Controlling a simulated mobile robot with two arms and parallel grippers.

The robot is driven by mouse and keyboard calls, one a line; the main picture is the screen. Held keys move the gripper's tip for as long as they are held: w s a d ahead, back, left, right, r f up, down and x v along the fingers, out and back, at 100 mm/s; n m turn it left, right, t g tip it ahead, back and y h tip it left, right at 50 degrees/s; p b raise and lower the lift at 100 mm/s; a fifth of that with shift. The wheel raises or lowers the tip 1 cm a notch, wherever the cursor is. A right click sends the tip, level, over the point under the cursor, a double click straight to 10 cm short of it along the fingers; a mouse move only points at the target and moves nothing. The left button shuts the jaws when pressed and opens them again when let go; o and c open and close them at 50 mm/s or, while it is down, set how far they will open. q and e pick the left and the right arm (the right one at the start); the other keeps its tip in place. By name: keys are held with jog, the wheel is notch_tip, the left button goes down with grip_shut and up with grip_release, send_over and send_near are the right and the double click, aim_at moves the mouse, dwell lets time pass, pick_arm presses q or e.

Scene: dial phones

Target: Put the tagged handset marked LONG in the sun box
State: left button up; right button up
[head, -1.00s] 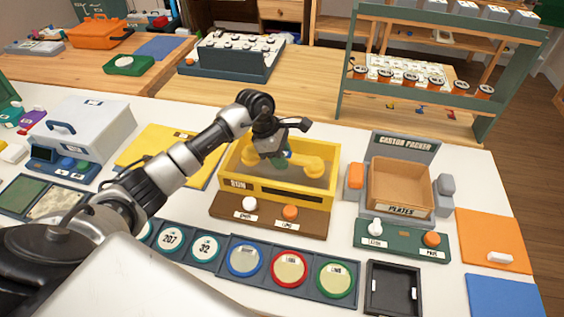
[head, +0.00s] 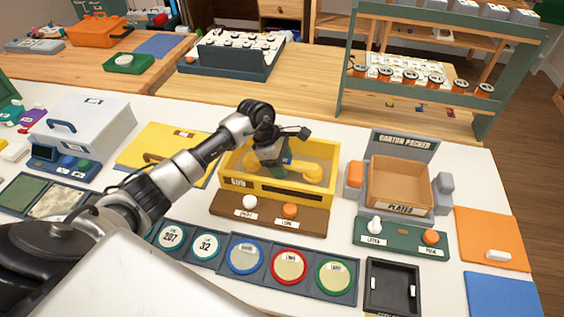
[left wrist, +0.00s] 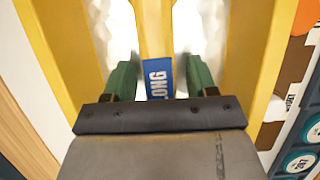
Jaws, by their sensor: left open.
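The yellow handset (head: 312,172) lies in the yellow open box (head: 320,195), whose dark front label is too small to read surely. In the left wrist view the handset (left wrist: 155,30) carries a blue tag (left wrist: 159,78) reading LONG. My left gripper (head: 280,163) is down inside the box over the handset. Its green fingers (left wrist: 160,78) stand on either side of the handset's grip, open, with a small gap on each side. The box walls (left wrist: 250,70) run along both sides of the wrist view. The arm hides part of the handset and box in the head view. My right gripper is out of view.
A brown panel with white and orange knobs (head: 290,211) fronts the box. The carton packer (head: 400,185) stands to its right. A yellow pad (head: 150,150) lies to its left, and round coloured dials (head: 289,266) lie in front. A green rack (head: 345,70) stands behind.

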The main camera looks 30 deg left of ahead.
pick_arm(q)
jog(key=shift+r, duration=0.25)
jog(key=b+v, duration=0.1)
jog(key=v, duration=0.9)
jog(key=shift+a+r, duration=0.4)
jog(key=shift+r, duration=0.45)
